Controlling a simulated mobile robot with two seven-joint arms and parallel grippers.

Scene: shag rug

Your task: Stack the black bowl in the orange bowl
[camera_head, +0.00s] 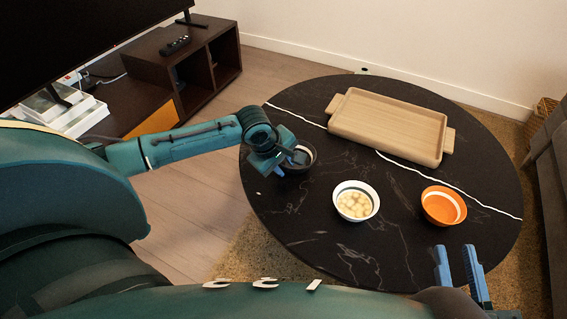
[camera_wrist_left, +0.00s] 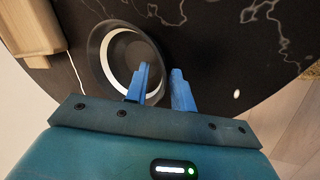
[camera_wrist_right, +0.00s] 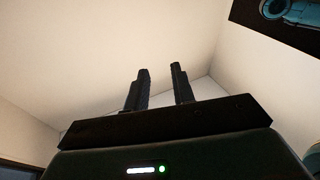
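The black bowl (camera_head: 312,160) sits at the left edge of the dark round table, partly hidden by my left gripper (camera_head: 296,160). The orange bowl (camera_head: 443,206) stands upright and empty on the right of the table. My right gripper (camera_head: 457,252) is open and empty near the table's front right edge. The right wrist view shows its fingers (camera_wrist_right: 162,72) apart.
A white bowl (camera_head: 356,201) with pale round pieces stands between the black and orange bowls. A wooden tray (camera_head: 388,126) lies at the back of the table (camera_head: 330,245). The table's front is clear. A TV cabinet (camera_head: 150,75) stands at the left.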

